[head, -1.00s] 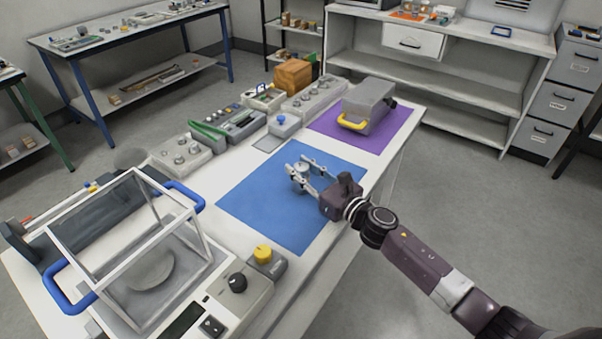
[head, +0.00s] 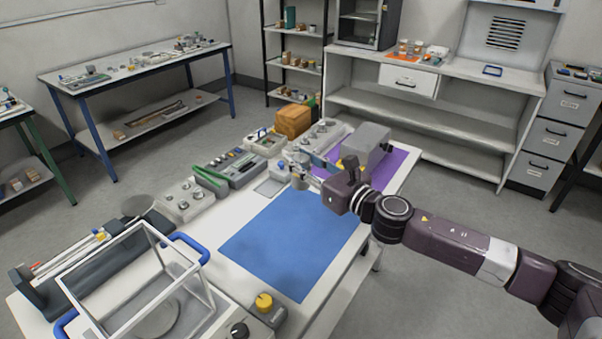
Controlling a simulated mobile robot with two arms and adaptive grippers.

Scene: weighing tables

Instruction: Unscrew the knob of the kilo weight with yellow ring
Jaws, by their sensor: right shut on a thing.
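My right gripper (head: 302,174) reaches in from the right over the worktable, above the far edge of the blue mat (head: 290,238). It is shut on a small silvery thing, which its fingers mostly hide. The thing looks like a metal weight, but I cannot make out a yellow ring or a knob on it. A small blue-topped grey block (head: 281,168) stands just left of the fingers. My left gripper is not in view.
The blue mat is bare. Behind stand a tray of weights (head: 183,206), a grey tray with a green item (head: 228,171) and a brown box (head: 293,120). A grey case (head: 366,138) sits on the purple mat (head: 396,163). A glass-sided balance (head: 160,262) stands front left.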

